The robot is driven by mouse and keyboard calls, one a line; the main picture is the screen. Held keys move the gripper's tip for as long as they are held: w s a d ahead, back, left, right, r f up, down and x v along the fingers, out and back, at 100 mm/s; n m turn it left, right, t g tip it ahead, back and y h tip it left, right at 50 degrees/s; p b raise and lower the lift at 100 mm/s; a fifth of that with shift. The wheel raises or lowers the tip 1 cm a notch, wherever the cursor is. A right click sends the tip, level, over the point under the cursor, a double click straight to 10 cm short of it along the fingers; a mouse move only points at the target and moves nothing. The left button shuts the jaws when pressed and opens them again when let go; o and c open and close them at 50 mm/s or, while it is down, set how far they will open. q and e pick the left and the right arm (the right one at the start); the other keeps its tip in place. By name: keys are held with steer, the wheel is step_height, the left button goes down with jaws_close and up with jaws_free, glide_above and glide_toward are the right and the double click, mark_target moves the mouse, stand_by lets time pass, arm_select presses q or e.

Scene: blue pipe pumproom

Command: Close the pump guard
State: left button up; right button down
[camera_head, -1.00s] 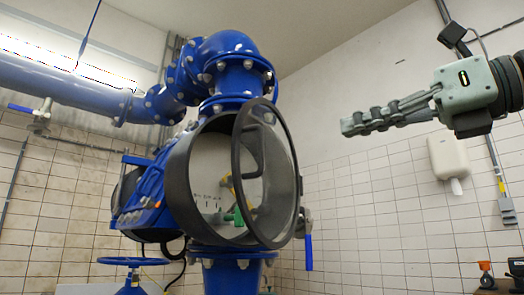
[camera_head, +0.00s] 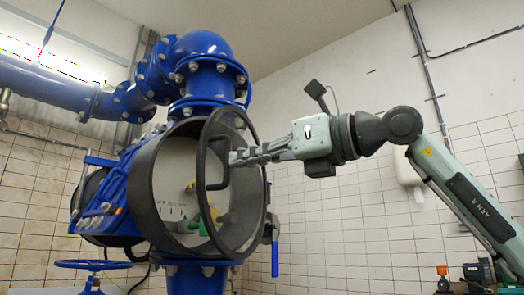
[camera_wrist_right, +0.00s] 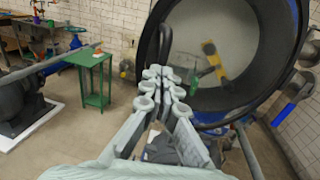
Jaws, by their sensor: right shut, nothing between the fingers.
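The pump guard is a round clear cover with a dark rim (camera_head: 204,205), standing partly swung open at the front of the dark cylindrical pump housing (camera_head: 146,195). A dark bar handle (camera_head: 208,185) shows on the guard. My right gripper (camera_head: 234,158) reaches in from the right, shut and empty, its fingertips overlapping the guard close to the handle. I cannot tell whether they touch it. In the right wrist view the closed fingers (camera_wrist_right: 157,75) point at the dark round opening, close to a dark curved bar (camera_wrist_right: 165,42). My left gripper is out of view.
Blue pipes (camera_head: 205,60) rise above the housing. A blue lever (camera_head: 275,258) hangs at its right, and a blue handwheel (camera_head: 92,265) is at lower left.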

mark_target(203, 159)
stand_by(0.3)
steer(key=w+a, duration=0.1)
steer(key=a, duration=0.2)
steer(key=w+a, duration=0.1)
steer(key=a, duration=0.2)
steer(key=w+a, duration=0.1)
steer(key=a, duration=0.2)
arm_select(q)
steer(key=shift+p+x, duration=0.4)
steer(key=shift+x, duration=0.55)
arm_select(e)
steer(key=x, duration=0.4)
steer(key=shift+s+a, duration=0.1)
steer(key=shift+s, duration=0.05)
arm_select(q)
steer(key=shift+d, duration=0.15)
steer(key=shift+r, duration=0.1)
